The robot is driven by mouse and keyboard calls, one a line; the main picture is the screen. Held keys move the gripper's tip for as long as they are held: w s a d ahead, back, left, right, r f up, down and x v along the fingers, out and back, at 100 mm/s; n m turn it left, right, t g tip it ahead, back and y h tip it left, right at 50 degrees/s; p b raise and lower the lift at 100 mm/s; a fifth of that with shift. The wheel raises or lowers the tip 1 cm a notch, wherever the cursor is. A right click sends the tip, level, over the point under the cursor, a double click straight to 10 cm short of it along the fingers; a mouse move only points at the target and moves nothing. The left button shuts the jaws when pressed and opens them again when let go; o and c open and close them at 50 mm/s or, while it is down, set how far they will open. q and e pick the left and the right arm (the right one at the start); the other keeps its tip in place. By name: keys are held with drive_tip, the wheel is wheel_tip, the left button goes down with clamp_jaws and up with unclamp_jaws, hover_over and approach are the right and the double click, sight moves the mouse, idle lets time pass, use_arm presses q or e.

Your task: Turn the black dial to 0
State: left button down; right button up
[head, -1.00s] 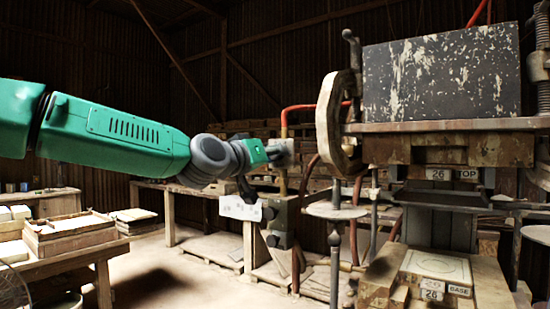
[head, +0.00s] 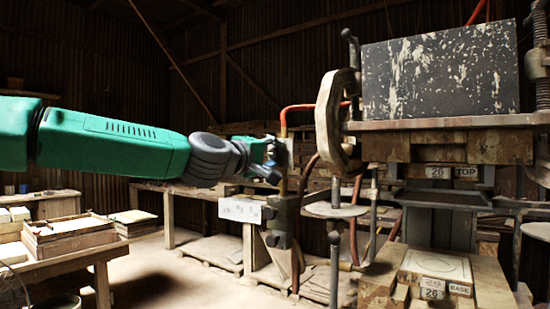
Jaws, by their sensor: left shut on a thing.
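My left gripper (head: 272,160) reaches in from the left, at the small grey housing (head: 288,152) on top of the post beside the press. Its fingers are closed there, and the black dial between them is mostly hidden by the gripper. I cannot read the dial's setting from here. A white plate with faint marks (head: 240,211) sits on the post below the gripper. My right gripper is not in view.
The press, with its large wheel (head: 328,122) and dark speckled block (head: 440,72), stands close on the right. A round metal plate (head: 336,210) is below the wheel. Red hoses run by the post. A bench with a wooden tray (head: 75,242) is at left.

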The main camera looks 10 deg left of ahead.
use_arm(q)
drive_tip(key=shift+d+f+n, duration=0.1)
drive_tip(key=shift+f+n, duration=0.3)
drive_tip(key=shift+n, duration=0.2)
drive_tip(key=c, duration=1.2)
unclamp_jaws()
drive_tip(key=shift+a+r, duration=0.1)
drive_tip(key=shift+a, duration=0.1)
drive_tip(key=shift+s+a+r, duration=0.15)
drive_tip(key=shift+s+a, duration=0.1)
drive_tip(key=shift+s, duration=0.15)
drive_tip(key=v, duration=1.1)
